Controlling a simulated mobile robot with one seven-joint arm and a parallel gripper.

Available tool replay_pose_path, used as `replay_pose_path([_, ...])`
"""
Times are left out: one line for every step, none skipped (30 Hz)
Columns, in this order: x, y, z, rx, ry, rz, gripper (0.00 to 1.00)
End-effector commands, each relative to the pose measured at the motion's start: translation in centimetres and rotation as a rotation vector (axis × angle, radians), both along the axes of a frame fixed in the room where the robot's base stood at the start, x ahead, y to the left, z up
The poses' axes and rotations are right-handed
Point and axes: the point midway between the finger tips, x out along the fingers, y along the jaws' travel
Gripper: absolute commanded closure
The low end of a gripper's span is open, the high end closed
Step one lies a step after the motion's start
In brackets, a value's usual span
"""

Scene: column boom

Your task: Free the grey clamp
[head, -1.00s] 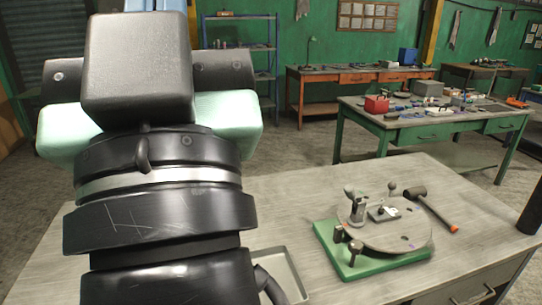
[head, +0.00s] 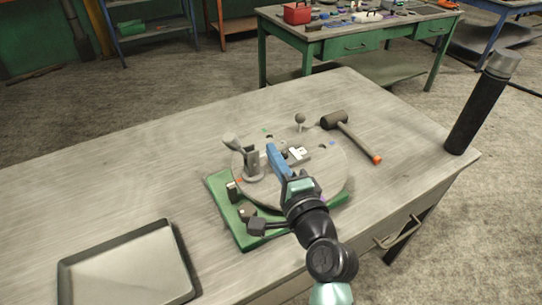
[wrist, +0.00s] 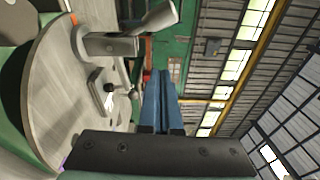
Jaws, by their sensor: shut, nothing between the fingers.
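A grey clamp (head: 252,163) stands on the left part of a round grey plate (head: 322,178), with a flared lever end tilted up to the left. In the wrist view the clamp (wrist: 112,44) is at upper left, its pale lever end near the top edge. My gripper (head: 271,150) is shut and empty, its blue fingers just right of the clamp in the head view. The shut fingers (wrist: 160,76) also show in the wrist view, with no clear contact. A small grey block (head: 297,155) with a white mark lies mid-plate.
The plate rests on a green base (head: 222,203). A ball-topped knob (head: 300,119) stands at its far edge. A mallet (head: 352,137) lies to the right. A dark cylinder (head: 475,112) stands at the right table edge. A tray (head: 178,262) lies front left. The left tabletop is clear.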

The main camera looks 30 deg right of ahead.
Motion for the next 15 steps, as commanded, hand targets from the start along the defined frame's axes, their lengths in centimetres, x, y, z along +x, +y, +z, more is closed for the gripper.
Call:
replay_pose_path([1.1, 0.0, 0.2, -0.001, -0.001, 0.003, 1.00])
replay_pose_path([1.7, -0.1, 0.3, -0.002, -0.002, 0.002, 1.00])
replay_pose_path([2.5, -0.2, 0.2, -0.004, -0.001, 0.002, 1.00])
replay_pose_path([3.0, -0.3, 0.2, -0.004, 0.000, 0.002, 1.00])
replay_pose_path([3.6, -0.3, 0.2, -0.004, -0.001, 0.002, 1.00])
replay_pose_path([4.3, -0.4, 0.2, -0.005, -0.001, 0.001, 1.00])
replay_pose_path([4.8, -0.5, 0.2, -0.006, 0.000, 0.002, 1.00])
replay_pose_path([5.3, -0.5, 0.1, -0.005, 0.000, 0.002, 1.00])
replay_pose_path([6.0, -0.6, 0.1, -0.005, -0.001, 0.002, 1.00])
replay_pose_path([6.4, -0.6, 0.2, -0.005, -0.001, 0.001, 1.00])
replay_pose_path([6.9, -0.7, 0.2, -0.005, -0.001, 0.002, 1.00])
replay_pose_path([6.8, -0.1, 0.3, -0.005, 0.003, 0.003, 1.00])
replay_pose_path([6.6, 0.6, 0.4, -0.006, 0.002, 0.003, 1.00])
replay_pose_path([6.5, 1.1, 0.4, -0.006, 0.004, 0.004, 1.00])
replay_pose_path([6.3, 1.6, 0.5, -0.006, 0.002, 0.004, 1.00])
